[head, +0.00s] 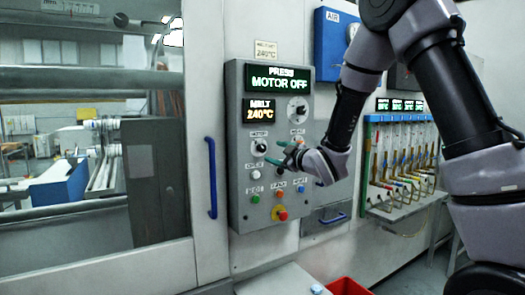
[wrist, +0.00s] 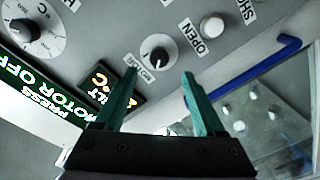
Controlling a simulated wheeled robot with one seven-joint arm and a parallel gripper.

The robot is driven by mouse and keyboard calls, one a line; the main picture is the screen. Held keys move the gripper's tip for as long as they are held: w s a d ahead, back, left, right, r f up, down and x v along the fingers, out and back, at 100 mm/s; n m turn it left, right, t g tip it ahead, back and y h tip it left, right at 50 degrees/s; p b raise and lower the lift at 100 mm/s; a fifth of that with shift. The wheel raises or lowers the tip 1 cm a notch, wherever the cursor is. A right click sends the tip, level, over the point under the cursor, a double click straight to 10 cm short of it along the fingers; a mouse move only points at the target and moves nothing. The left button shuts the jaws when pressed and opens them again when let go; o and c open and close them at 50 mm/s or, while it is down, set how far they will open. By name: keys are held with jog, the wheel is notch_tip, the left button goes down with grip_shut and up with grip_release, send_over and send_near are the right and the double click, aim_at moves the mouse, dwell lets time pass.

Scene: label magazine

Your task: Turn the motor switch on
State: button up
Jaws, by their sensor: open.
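The motor switch (head: 260,147) is a round black knob on a light dial, under a MOTOR label on the grey control panel (head: 237,200). In the wrist view the motor switch (wrist: 157,52) lies just beyond and between my fingertips, with a white pointer mark. My gripper (head: 279,152) is in front of the panel, just right of and below the switch. In the wrist view my gripper (wrist: 160,76) has its two teal fingers spread with nothing between them. The display (head: 277,79) reads PRESS MOTOR OFF.
A white button (wrist: 213,27) labelled OPEN sits beside the switch. Another dial (head: 298,110), coloured buttons and a red knob (head: 281,213) are on the panel. A blue door handle (head: 211,178) stands out at left. A red bin (head: 347,287) is below.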

aim_at(263, 149)
jog(key=x, duration=0.7)
jog(key=shift+w+a, duration=0.2)
jog(key=shift+w, duration=0.1)
grip_shut()
